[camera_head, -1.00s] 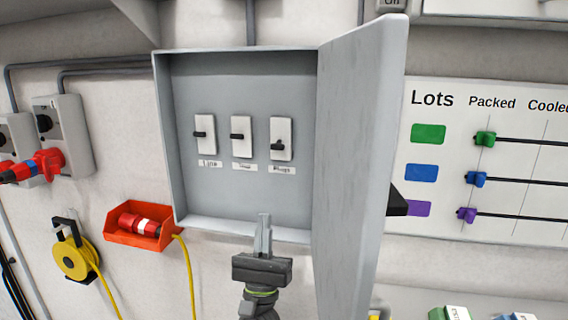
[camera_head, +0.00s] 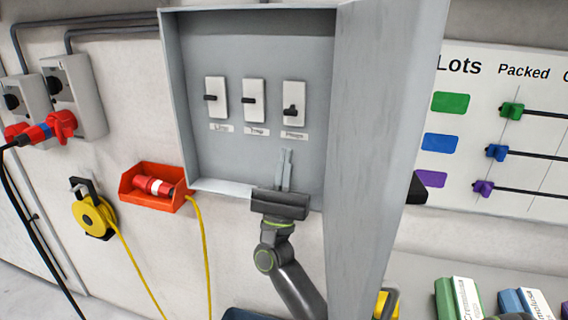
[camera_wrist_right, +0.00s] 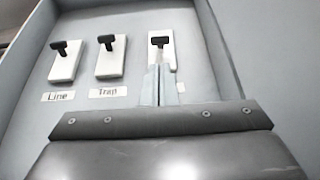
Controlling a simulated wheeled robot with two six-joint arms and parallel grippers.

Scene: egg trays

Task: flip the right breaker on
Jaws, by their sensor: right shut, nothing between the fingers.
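The right breaker (camera_head: 294,104) is a white plate with a black lever, above a label reading "Plugs", in the open grey breaker box (camera_head: 252,62). Its lever sits a little lower on its plate than the levers of the other two. My right gripper (camera_head: 287,152) is shut and empty, its fingers upright inside the box just below that label. In the right wrist view the fingertips (camera_wrist_right: 158,68) overlap the lower part of the right breaker, below its black lever (camera_wrist_right: 160,41). I cannot tell any contact there. My left gripper is not in view.
The "Line" breaker (camera_head: 216,97) and "Trap" breaker (camera_head: 254,100) are to the left. The open box door (camera_head: 375,150) stands close on the right of my arm. An orange bin (camera_head: 150,187) and a yellow cable reel (camera_head: 93,216) hang at lower left.

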